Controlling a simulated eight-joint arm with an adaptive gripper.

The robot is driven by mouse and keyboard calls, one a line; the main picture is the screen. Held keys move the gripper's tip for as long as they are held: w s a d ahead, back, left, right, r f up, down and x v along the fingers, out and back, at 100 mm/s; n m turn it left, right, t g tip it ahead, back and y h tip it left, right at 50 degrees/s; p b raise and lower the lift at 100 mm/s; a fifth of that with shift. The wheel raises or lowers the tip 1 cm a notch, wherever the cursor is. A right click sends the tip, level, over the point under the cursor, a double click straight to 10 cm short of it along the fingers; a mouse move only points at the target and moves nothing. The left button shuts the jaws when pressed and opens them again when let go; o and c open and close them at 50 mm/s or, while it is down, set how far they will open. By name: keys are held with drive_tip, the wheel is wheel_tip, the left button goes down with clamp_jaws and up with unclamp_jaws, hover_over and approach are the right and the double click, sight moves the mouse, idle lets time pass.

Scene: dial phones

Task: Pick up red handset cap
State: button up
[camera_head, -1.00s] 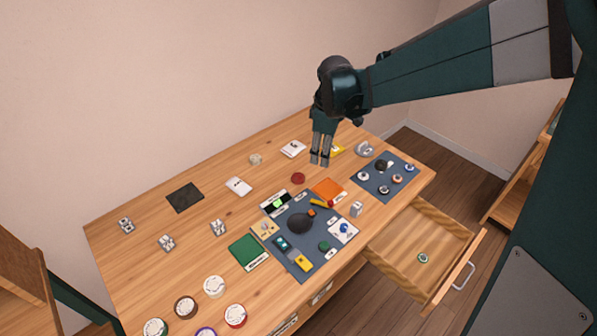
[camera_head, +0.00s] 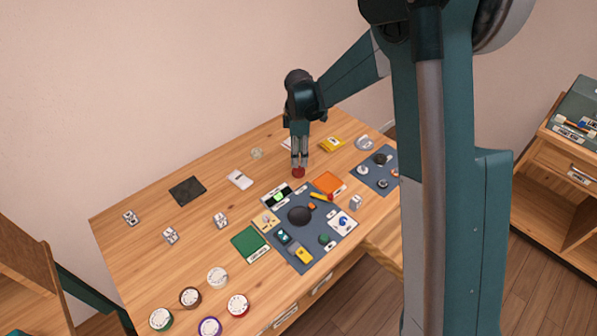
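The blue-grey mat (camera_head: 311,256) with phone parts lies in front. A white piece (camera_head: 240,180) lies to the left. Several round dials, such as a red-rimmed one (camera_head: 238,305), stand at the front left.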

sight(298, 170)
drive_tip(key=shift+f, duration=0.15)
drive_tip(key=shift+f, duration=1.2)
drive_tip(key=shift+f, duration=0.1)
drive_tip(key=shift+f+b, duration=0.55)
drive_tip(key=shift+f, duration=1.95)
drive_tip(key=shift+c, duration=0.7)
drive_tip(key=c, duration=0.4)
